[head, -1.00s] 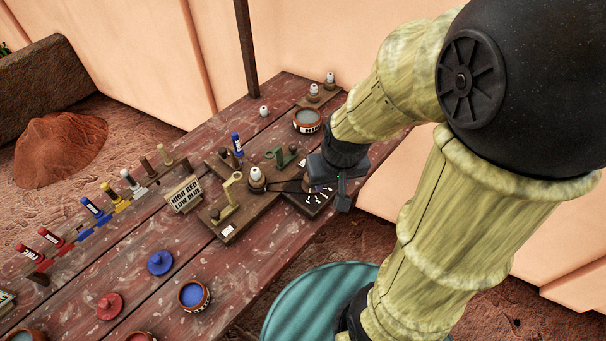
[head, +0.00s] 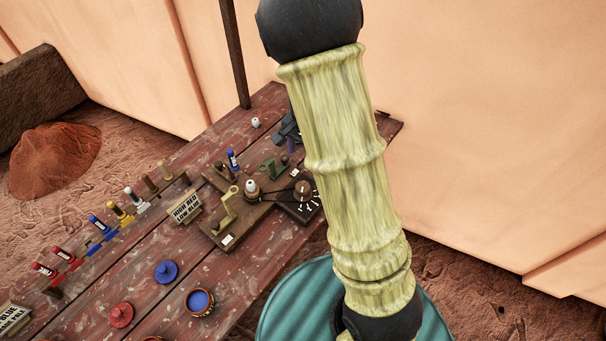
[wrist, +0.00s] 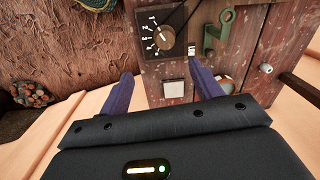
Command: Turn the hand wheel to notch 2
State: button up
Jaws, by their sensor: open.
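The hand wheel (head: 303,189) is a small round brown knob on a dark dial plate (head: 298,210) with white notch marks. It also shows in the wrist view (wrist: 161,36), with the marks fanned along its left side. I cannot tell for sure which notch it points at. My gripper (wrist: 162,86) is open and empty, its two purple fingers apart, and the wheel lies beyond the fingertips, untouched. In the head view my gripper (head: 289,130) is behind the wheel, partly hidden by my arm.
A dark band links the dial plate to a white-topped spindle (head: 251,188). A green bracket (head: 268,168) and a yellowish lever (head: 228,205) stand nearby.

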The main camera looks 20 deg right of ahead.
aim_at(303, 186)
jog(key=shift+w+a+m, duration=0.1)
jog(key=shift+w+m, duration=0.5)
jog(key=shift+w, duration=0.35)
jog(key=shift+f, duration=0.2)
notch_tip(303, 186, down, 17)
jog(key=shift+f+p, duration=0.1)
jog(key=shift+p, duration=0.95)
jog(key=c, duration=1)
